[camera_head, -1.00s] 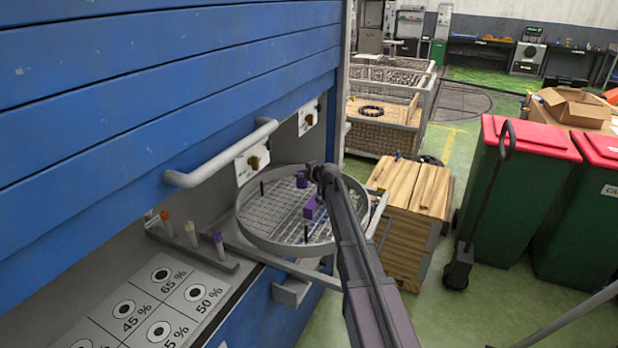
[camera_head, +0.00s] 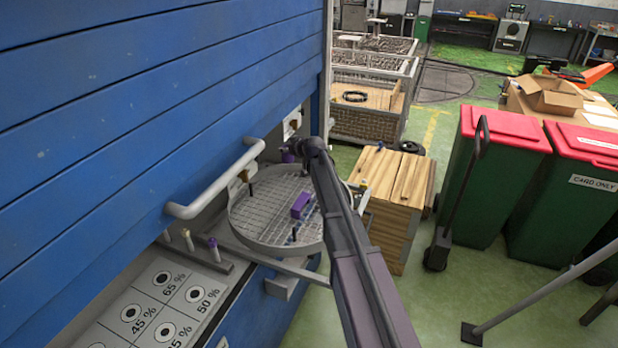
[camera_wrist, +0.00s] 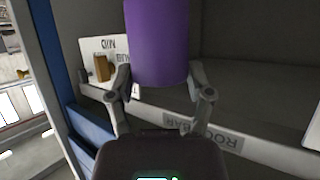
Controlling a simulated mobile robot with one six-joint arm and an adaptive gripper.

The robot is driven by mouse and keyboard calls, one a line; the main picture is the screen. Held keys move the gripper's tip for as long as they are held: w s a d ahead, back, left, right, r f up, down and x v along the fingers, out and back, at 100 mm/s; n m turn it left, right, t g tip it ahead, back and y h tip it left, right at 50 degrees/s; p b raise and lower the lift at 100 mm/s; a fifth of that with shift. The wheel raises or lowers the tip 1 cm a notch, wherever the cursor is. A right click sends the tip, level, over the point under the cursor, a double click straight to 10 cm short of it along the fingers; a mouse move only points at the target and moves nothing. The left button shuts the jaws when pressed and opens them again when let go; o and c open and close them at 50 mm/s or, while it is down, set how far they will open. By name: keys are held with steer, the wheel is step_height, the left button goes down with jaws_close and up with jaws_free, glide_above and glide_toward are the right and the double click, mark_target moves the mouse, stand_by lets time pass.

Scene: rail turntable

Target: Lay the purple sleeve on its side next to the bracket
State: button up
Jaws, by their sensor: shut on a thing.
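The purple sleeve (camera_wrist: 157,40) is a plain cylinder held between the two fingers of my gripper (camera_wrist: 163,88) in the wrist view. Its far end runs out of the top of that picture. In the head view the sleeve (camera_head: 288,157) shows small below my gripper (camera_head: 293,148), at the far edge of the round mesh turntable (camera_head: 236,226). It looks held up, clear of the mesh. A purple block-like piece, which looks like the bracket (camera_head: 301,205), sits on the mesh, nearer than the sleeve and apart from it. My arm hides part of the turntable's right side.
Two dark pegs (camera_head: 252,188) (camera_head: 294,234) stand on the turntable. A grey handle bar (camera_head: 215,185) and blue panels (camera_head: 150,110) are close on the left. A labelled grey ledge (camera_wrist: 240,140) crosses the wrist view. Wooden crates (camera_head: 385,215) stand right of the turntable.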

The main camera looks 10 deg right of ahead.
step_height(320, 180, up, 4)
steer(key=p, duration=0.3)
steer(key=shift+d, duration=0.1)
stand_by(0.4)
